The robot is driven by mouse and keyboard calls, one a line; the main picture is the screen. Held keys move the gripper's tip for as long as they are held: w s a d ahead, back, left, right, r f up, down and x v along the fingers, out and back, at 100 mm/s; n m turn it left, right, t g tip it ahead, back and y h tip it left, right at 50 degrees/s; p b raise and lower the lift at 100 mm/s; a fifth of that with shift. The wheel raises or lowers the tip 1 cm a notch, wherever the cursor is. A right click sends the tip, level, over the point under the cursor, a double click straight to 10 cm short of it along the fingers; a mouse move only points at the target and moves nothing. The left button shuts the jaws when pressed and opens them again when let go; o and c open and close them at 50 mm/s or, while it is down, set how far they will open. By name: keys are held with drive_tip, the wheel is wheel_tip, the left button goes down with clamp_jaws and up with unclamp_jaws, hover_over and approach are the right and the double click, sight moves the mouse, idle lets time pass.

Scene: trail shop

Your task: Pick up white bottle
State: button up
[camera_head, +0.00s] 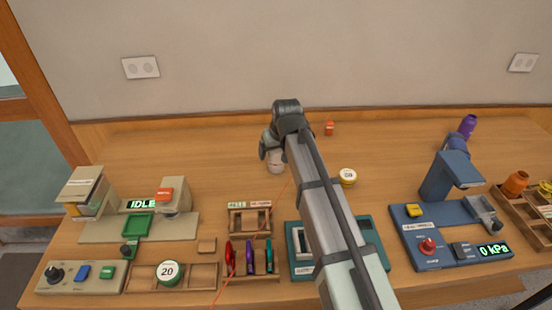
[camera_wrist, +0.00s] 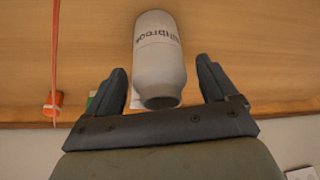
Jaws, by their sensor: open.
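A white bottle (camera_head: 276,166) stands on the wooden table near its middle, partly hidden by my arm in the head view. In the wrist view the white bottle (camera_wrist: 158,55) shows grey lettering and a narrower end toward the gripper. My gripper (camera_wrist: 161,66) is open, with one dark finger on each side of the bottle and a visible gap on both sides. In the head view my gripper (camera_head: 268,150) is at the bottle, and its fingertips are mostly hidden.
An orange item (camera_head: 329,128) stands near the wall; a yellow-and-white round tin (camera_head: 347,176) sits right of my arm. A purple bottle (camera_head: 468,125) is far right. Devices and wooden racks (camera_head: 250,220) line the front. A thin orange line crosses both views. The table's back left is clear.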

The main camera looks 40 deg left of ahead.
drive_tip(key=c, duration=1.2)
